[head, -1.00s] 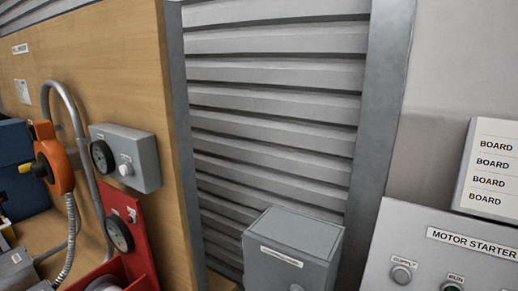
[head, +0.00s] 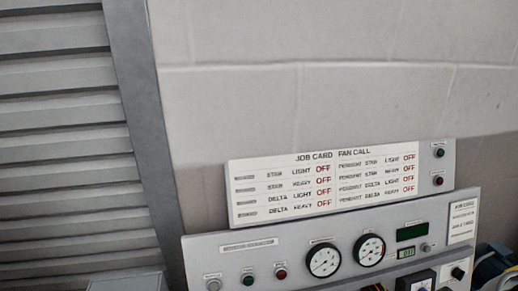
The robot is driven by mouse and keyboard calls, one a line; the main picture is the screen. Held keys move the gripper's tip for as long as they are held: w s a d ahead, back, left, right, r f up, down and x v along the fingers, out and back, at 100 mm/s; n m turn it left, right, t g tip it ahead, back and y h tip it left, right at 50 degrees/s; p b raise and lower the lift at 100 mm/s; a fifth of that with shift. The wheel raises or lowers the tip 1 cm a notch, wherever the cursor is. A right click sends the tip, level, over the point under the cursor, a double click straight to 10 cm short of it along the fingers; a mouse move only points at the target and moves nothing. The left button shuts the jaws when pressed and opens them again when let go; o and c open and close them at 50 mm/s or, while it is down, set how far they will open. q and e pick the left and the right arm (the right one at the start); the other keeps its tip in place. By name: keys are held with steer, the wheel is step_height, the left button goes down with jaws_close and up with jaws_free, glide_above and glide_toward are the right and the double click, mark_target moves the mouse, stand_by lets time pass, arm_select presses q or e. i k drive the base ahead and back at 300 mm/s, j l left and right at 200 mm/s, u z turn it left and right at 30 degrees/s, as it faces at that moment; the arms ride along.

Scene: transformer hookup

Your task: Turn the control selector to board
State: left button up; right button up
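A grey control panel (head: 210,247) runs along the bottom of the head view, cut off by the lower edge. A dark knob (head: 458,272) sits on a light plate at its right end, and a dark square part with a pale knob (head: 420,284) is left of it. I cannot tell which of these, if either, is the control selector, nor read a setting. A silver round control (head: 213,285) is at the panel's left end. Neither of my grippers is in view.
The panel carries two round gauges (head: 324,259), a dark green display (head: 411,231) and green and red buttons (head: 281,274). A job card board (head: 325,184) with red OFF entries stands above it. A grey shutter (head: 60,140) is left; a grey box top (head: 125,283) is below.

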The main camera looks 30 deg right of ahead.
mark_target(458, 274)
steer(key=z, duration=1.55)
